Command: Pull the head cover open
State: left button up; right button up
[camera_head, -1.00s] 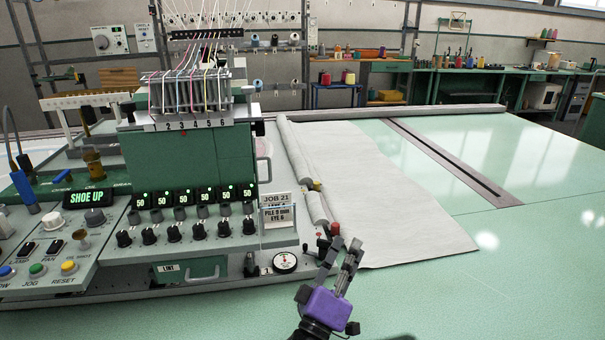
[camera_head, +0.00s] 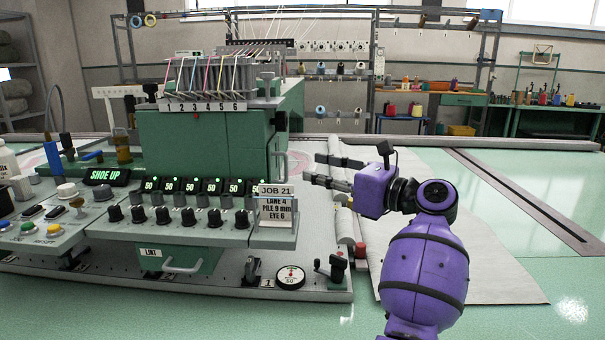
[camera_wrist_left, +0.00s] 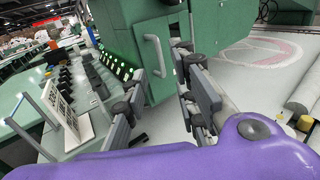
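The head cover (camera_head: 203,141) is the green box front below the numbered thread guides on the tufting head. It looks shut. A pale vertical bar handle (camera_head: 281,165) stands on its right side; the handle also shows in the left wrist view (camera_wrist_left: 155,55). My left gripper (camera_head: 318,170) is open and empty, to the right of the handle and apart from it, with its fingers pointing left toward it. In the left wrist view its two fingers (camera_wrist_left: 158,90) are spread, with the handle beyond the gap between them. My right gripper is not in view.
A control panel with knobs and displays (camera_head: 180,215) juts out below the cover, with a job card (camera_head: 276,205) at its right end. A dial (camera_head: 290,277) and a red-topped knob (camera_head: 360,250) sit lower. White cloth (camera_head: 480,240) covers the table at right.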

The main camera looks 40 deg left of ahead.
pick_arm(q)
jog(key=a, duration=0.7)
jog(key=shift+a+p, duration=0.2)
jog(key=shift+p, duration=0.2)
jog(key=shift+w+r, duration=0.1)
jog(key=shift+c, duration=0.5)
grip_shut()
